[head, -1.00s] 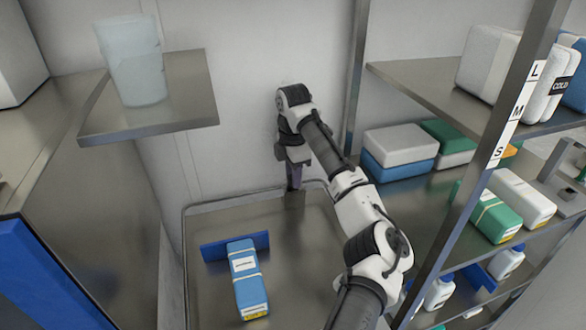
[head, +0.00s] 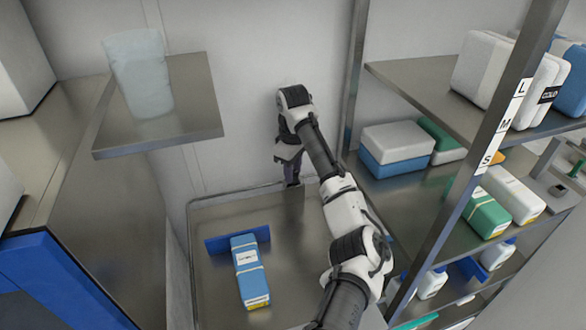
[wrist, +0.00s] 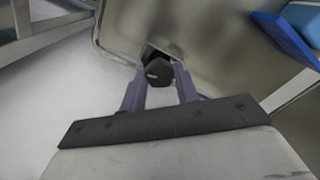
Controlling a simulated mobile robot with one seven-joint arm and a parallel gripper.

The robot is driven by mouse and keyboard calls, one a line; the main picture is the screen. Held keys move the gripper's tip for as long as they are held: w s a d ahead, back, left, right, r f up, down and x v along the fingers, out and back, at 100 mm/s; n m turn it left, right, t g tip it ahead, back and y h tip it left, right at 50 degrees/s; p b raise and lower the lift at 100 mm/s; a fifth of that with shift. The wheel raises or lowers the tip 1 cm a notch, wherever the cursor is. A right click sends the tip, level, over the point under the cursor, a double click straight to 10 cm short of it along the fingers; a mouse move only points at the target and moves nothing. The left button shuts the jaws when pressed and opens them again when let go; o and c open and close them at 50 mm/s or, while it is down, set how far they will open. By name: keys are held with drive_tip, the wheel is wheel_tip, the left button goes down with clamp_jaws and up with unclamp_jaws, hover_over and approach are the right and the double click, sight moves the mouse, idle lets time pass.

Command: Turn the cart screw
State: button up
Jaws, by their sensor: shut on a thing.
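The cart screw shows in the wrist view as a dark knob (wrist: 158,72) at the rim of the metal cart tray (wrist: 118,32). My gripper (wrist: 160,82) has its two purple fingers on either side of the knob and is shut on it. In the head view my gripper (head: 291,172) points down at the far edge of the cart tray (head: 213,290), close to the wall. The screw is hidden there behind my gripper and the edge.
A blue and white box (head: 249,270) lies on the tray against a blue bar (head: 228,243). A shelf with a translucent container (head: 139,75) is at upper left. A rack with packages (head: 398,143) stands on the right. The wall is close behind my gripper.

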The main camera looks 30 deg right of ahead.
drive_tip(key=m, duration=0.6)
drive_tip(key=shift+m, duration=0.3)
drive_tip(key=m, duration=1.2)
drive_tip(key=shift+m, duration=0.3)
drive_tip(key=m, duration=0.5)
drive_tip(key=shift+m, duration=0.4)
drive_tip(key=o, duration=1)
drive_tip(key=shift+c, duration=0.2)
